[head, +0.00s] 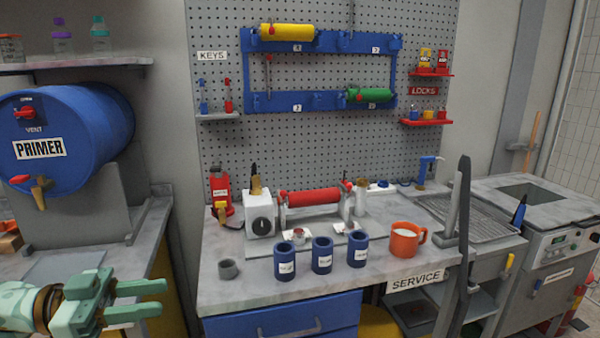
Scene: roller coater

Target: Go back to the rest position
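My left gripper (150,299) is at the lower left, pale green, with its two fingers apart and pointing right. Nothing shows between the fingers. It is in front of the grey stand under the blue primer drum (75,130), left of the workbench (225,298), and looks clear of the bench top. My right gripper is not in view. On the bench, a red roller (313,197) sits in its machine frame. Several dark blue cups (322,256) stand in front of it, beside an orange mug (404,240).
A tall dark upright bar (461,210) stands at the bench's right. A blue rack (320,102) with yellow and green rollers hangs on the pegboard. A gap separates the drum's counter from the bench.

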